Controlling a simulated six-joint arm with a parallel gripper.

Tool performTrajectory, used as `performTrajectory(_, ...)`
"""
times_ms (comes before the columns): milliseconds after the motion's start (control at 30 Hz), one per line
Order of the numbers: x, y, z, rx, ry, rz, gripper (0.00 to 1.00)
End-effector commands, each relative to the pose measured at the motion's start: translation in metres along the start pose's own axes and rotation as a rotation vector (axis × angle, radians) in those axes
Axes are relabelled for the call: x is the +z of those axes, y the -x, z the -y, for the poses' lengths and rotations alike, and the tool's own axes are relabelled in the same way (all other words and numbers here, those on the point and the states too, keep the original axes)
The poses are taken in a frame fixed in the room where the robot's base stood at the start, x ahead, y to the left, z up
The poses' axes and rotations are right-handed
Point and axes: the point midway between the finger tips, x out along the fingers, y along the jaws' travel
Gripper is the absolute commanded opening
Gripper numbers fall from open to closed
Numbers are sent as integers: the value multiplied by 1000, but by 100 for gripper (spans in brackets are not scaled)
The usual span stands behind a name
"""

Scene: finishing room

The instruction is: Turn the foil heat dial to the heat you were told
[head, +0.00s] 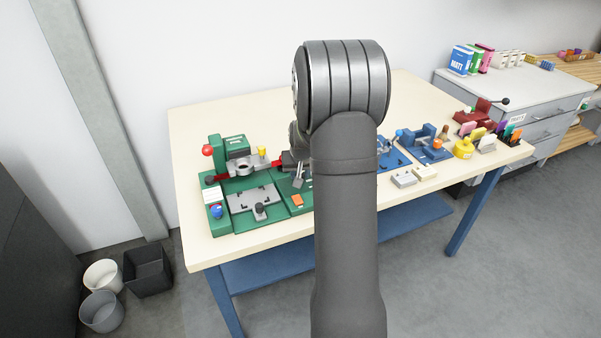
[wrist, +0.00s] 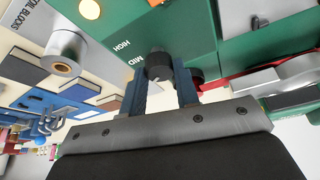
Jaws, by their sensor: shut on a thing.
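The foil heat dial (wrist: 158,66) is a dark round knob on the green machine panel (wrist: 190,25), with the printed words HIGH and MID beside it in the wrist view. My gripper (wrist: 160,82) has its two dark blue fingers on either side of the dial and is shut on it. The dial's pointer and any further marks are hidden or too unclear to read. In the head view the green foil machine (head: 226,207) stands at the left of the table, and my gripper (head: 299,182) is at its right end, with the dial not clearly visible.
A silver roll (wrist: 63,48) lies beside the panel in the wrist view. The table's front left (head: 207,252) is bare.

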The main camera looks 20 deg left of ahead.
Motion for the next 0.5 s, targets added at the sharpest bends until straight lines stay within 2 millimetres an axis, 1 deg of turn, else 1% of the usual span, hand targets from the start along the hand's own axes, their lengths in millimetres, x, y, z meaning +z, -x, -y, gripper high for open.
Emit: performTrajectory(500, -1, 0, 4, 178, -424, 1, 6)
